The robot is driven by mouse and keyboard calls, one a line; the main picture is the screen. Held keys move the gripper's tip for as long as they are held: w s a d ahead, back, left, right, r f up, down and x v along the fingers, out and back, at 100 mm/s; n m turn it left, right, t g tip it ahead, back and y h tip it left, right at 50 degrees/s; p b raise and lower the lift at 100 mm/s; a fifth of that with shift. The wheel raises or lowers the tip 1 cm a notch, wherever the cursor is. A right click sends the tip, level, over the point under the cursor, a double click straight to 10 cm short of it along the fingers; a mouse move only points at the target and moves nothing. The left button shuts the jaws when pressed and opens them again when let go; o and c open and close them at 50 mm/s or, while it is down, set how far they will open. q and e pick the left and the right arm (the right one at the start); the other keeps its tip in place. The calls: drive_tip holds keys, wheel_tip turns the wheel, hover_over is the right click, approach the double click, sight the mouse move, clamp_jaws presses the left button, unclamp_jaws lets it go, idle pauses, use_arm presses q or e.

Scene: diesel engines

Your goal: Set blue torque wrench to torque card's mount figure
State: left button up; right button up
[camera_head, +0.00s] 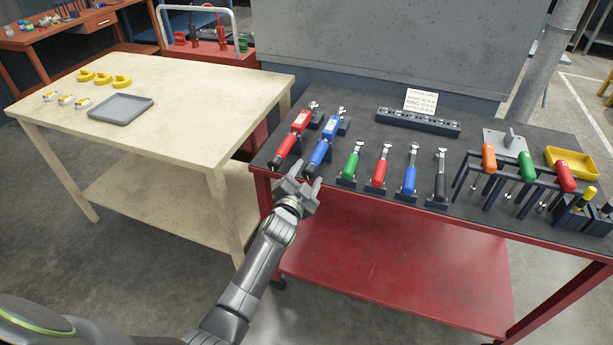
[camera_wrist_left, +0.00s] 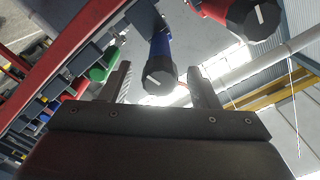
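The blue torque wrench (camera_head: 320,151) lies in a dark holder at the left part of the red cart's top, its black knob end toward me. My left gripper (camera_head: 301,183) is at the cart's front edge, just in front of that end. In the left wrist view the blue wrench (camera_wrist_left: 160,68) shows its black knob, with a white mark, between the spread fingers (camera_wrist_left: 162,88), with gaps on both sides. The torque card (camera_head: 420,99) stands behind the dark socket rail; its small print is hard to read. My right gripper is not in view.
A red torque wrench (camera_head: 293,138) lies close left of the blue one. Small green, red, blue and black wrenches (camera_head: 439,175) stand to the right, then a rack of screwdrivers (camera_head: 489,158) and a yellow tray (camera_head: 571,162). A pale table (camera_head: 190,115) stands left.

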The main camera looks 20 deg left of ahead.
use_arm(q)
drive_tip(key=shift+s, duration=0.15)
drive_tip(key=shift+s+r+p, duration=0.1)
drive_tip(key=shift+s+p, duration=0.15)
drive_tip(key=shift+p, duration=0.1)
drive_tip(key=s+p, duration=0.7)
drive_tip(key=s, duration=0.9)
drive_tip(key=shift+s+a, duration=0.3)
